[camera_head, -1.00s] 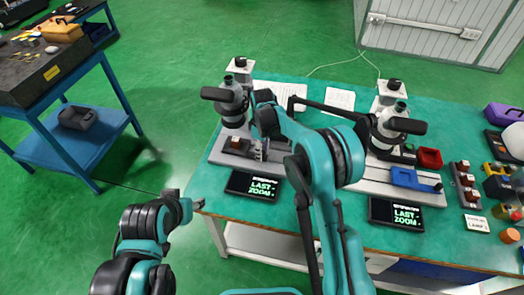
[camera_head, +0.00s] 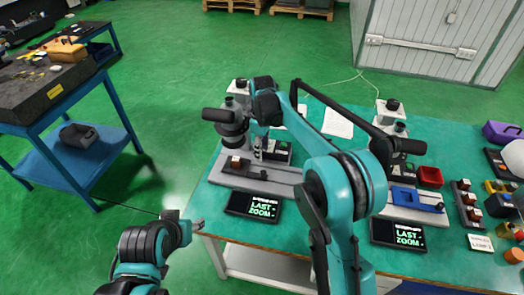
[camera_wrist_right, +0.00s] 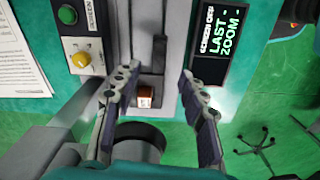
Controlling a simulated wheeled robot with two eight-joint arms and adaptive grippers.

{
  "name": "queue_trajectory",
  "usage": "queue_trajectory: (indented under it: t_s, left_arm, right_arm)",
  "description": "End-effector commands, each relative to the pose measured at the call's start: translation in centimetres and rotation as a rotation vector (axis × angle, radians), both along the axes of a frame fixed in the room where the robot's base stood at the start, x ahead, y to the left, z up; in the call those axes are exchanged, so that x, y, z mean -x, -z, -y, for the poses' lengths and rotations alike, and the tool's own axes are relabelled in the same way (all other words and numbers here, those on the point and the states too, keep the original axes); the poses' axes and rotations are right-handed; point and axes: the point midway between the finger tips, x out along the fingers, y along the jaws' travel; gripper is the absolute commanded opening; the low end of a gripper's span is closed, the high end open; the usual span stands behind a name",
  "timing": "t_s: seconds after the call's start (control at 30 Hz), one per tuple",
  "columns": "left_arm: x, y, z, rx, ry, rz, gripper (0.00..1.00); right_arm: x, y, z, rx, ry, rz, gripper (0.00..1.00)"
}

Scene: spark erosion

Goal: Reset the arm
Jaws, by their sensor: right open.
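My right gripper (camera_head: 260,150) is over the left station on the teal table, just right of its grey microscope (camera_head: 230,122). In the right wrist view its two fingers (camera_wrist_right: 160,105) are spread, with nothing held between them. A small brown-and-white block (camera_wrist_right: 145,97) on the station's grey base shows beyond the gap between the fingers; it also shows in the head view (camera_head: 237,163). My left gripper (camera_head: 198,224) is at the table's front left corner, small and partly hidden by its wrist; its jaws cannot be made out.
A control box with a green button and yellow knob (camera_wrist_right: 82,58) is beside the base. A second station with a blue part (camera_head: 405,196) and a red bin (camera_head: 430,177) lies right. A blue cart (camera_head: 75,165) stands left.

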Motion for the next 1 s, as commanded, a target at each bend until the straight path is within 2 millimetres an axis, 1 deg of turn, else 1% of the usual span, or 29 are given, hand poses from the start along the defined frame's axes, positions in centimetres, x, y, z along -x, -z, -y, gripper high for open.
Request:
queue_trajectory:
  t_s: [0.27, 0.37, 0.47, 0.57, 0.6, 0.67, 0.73, 0.87, 1.0]
  left_arm:
    - [0.0, 0.0, 0.0, 0.0, 0.0, 0.0, 0.46]
    - [0.0, 0.0, 0.0, 0.0, 0.0, 0.0, 0.46]
    - [0.0, 0.0, 0.0, 0.0, 0.0, 0.0, 0.46]
    - [0.0, 0.0, 0.0, 0.0, 0.0, 0.0, 0.46]
    - [0.0, 0.0, 0.0, 0.0, 0.0, 0.0, 0.46]
    - [0.0, 0.0, 0.0, 0.0, 0.0, 0.0, 0.46]
    - [0.0, 0.0, 0.0, 0.0, 0.0, 0.0, 0.46]
    - [0.0, 0.0, 0.0, 0.0, 0.0, 0.0, 0.46]
    - [0.0, 0.0, 0.0, 0.0, 0.0, 0.0, 0.46]
  right_arm:
    - [0.1, -0.2, 0.1, -0.001, 0.005, 0.003, 0.42]
    - [0.9, -1.2, 0.8, -0.005, 0.041, 0.02, 0.42]
    - [2.6, -3.3, 2.3, -0.017, 0.12, 0.061, 0.42]
    - [5.3, -5.7, 4.3, -0.037, 0.231, 0.119, 0.42]
    - [6.5, -6.5, 5.1, -0.047, 0.279, 0.144, 0.42]
    - [8.3, -7.5, 6.3, -0.063, 0.35, 0.18, 0.42]
    - [10.6, -8.5, 7.6, -0.084, 0.433, 0.223, 0.42]
    - [15.1, -9.3, 9.8, -0.128, 0.585, 0.299, 0.42]
    - [20.0, -9.0, 11.8, -0.185, 0.746, 0.378, 0.42]
